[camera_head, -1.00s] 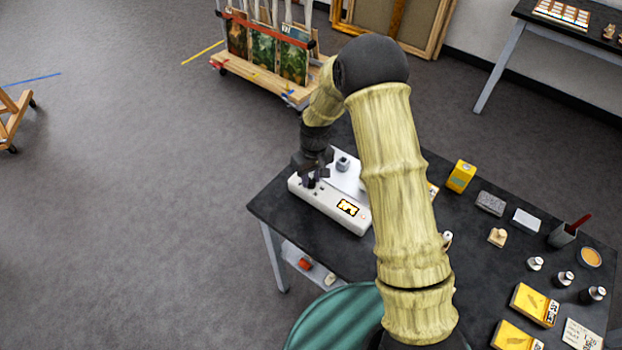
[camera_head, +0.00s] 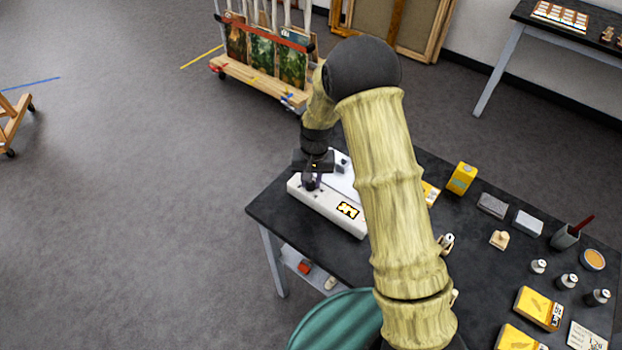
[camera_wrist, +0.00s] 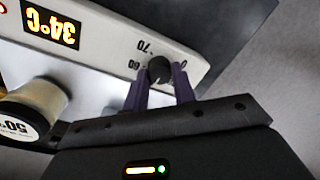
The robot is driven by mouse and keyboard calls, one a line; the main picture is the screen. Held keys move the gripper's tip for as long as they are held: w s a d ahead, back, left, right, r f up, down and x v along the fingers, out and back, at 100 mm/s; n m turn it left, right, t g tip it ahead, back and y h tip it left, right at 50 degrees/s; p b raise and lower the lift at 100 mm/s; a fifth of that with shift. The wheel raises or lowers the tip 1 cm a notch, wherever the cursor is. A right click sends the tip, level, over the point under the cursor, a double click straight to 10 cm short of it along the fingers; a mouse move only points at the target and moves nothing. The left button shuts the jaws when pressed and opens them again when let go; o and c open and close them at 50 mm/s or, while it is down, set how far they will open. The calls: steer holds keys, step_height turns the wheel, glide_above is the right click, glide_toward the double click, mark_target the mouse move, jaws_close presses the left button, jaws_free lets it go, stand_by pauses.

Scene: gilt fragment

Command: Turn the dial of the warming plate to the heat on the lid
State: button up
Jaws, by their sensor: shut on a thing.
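The white warming plate (camera_head: 328,207) stands on the left end of the dark table, and its front strip (camera_wrist: 105,45) fills the upper wrist view. Its lit display (camera_wrist: 50,26) reads 34°C. The small dark dial (camera_wrist: 158,67) has numbers printed around it, among them 60 and 70. My gripper (camera_wrist: 160,82) is shut on the dial, one purple finger on each side; in the head view the gripper (camera_head: 312,185) hides the dial. A jar (camera_head: 342,160) stands on the plate. Its lid (camera_wrist: 16,124), cut by the wrist view's left edge, carries a label that appears to read 50°.
The dark table (camera_head: 270,208) also holds a yellow box (camera_head: 461,178), grey and white blocks, several metal weights and a cup (camera_head: 565,236) with a red-handled tool towards the right. A green round seat (camera_head: 340,322) is at the front. Floor left of the table is clear.

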steer(key=shift+w+r, duration=0.1)
steer(key=o, duration=1)
step_height(320, 180, up, 17)
steer(key=d+b, duration=0.1)
steer(key=b, duration=0.1)
steer(key=shift+r+b, duration=0.15)
steer(key=shift+b, duration=0.15)
steer(key=shift+d, duration=0.1)
steer(key=s+d+f+t, duration=0.1)
steer(key=s+d, duration=0.6)
steer(key=s, duration=0.2)
steer(key=s+d+f+t, duration=0.1)
steer(key=s+d+f, duration=0.1)
steer(key=s+d, duration=0.4)
steer(key=s, duration=0.4)
steer(key=shift+s+d+t+h, duration=0.15)
steer(key=shift+d+t+h, duration=0.15)
steer(key=shift+d+h, duration=0.1)
steer(key=shift+a+f, duration=0.1)
